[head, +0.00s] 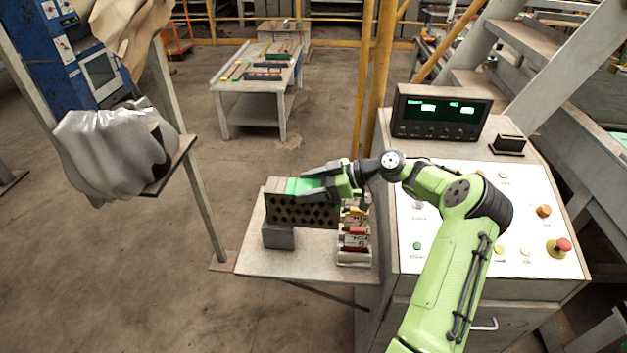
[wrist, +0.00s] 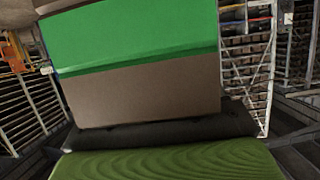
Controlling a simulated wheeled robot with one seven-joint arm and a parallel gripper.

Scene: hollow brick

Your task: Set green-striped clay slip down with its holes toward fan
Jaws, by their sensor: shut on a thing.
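The clay slip is a brown hollow brick (head: 300,208) with a bright green stripe across its top. Its long face with rows of dark holes is turned toward the head camera. My gripper (head: 312,190) reaches in from the right and is shut on it near the green stripe. In the wrist view the brick (wrist: 140,95) fills the upper middle, its green band above a brown part. The brick is over the small side shelf (head: 300,268); I cannot tell whether it touches anything below. I cannot make out a fan for certain.
A grey block (head: 278,237) stands on the shelf under the brick's left end. A rack of labelled small items (head: 354,250) stands just right of the brick. The control desk (head: 480,225) is farther right. A grey wrapped bundle (head: 105,150) sits on a stand at left.

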